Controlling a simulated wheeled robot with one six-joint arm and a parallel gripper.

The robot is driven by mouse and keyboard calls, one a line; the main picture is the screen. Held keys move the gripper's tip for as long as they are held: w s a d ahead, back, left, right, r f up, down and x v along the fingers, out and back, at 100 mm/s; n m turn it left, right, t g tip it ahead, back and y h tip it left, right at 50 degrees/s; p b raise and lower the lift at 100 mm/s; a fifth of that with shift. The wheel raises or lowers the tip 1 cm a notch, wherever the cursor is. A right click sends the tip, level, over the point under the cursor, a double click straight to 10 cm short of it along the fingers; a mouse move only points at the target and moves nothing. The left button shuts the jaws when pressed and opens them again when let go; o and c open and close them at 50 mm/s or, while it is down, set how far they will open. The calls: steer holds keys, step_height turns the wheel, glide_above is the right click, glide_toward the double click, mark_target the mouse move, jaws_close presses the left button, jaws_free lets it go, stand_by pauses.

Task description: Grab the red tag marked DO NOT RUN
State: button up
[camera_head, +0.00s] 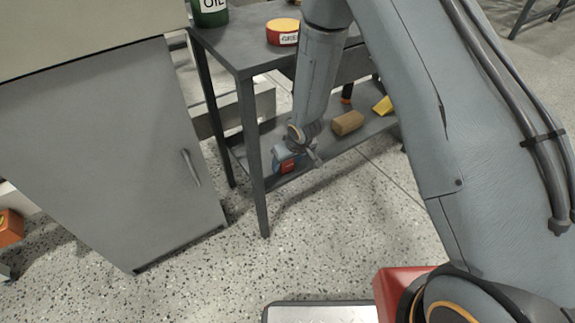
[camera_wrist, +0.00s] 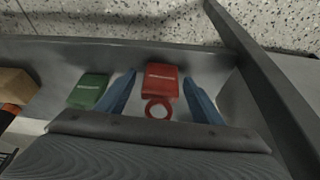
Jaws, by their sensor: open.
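The red tag (camera_wrist: 160,78) has a pale line of print, too small to read, and a red ring at its near end. It lies on the grey lower shelf in the wrist view. My gripper (camera_wrist: 159,80) is open, with one blue finger on each side of the tag and a gap visible on both sides. A green tag (camera_wrist: 88,90) lies just left of the left finger. In the head view, my gripper (camera_head: 290,160) is low at the near left end of the shelf, and red shows beside it, partly hidden by the wrist.
The grey lower shelf (camera_head: 337,146) also holds a brown block (camera_head: 348,123) and a yellow piece (camera_head: 382,106). A table leg (camera_head: 255,165) stands near my gripper. A grey cabinet (camera_head: 100,140) is at left. An oil can (camera_head: 210,12) and a red-yellow tin (camera_head: 283,32) stand on top.

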steer(key=shift+r, duration=0.1)
steer(key=c, duration=1.1)
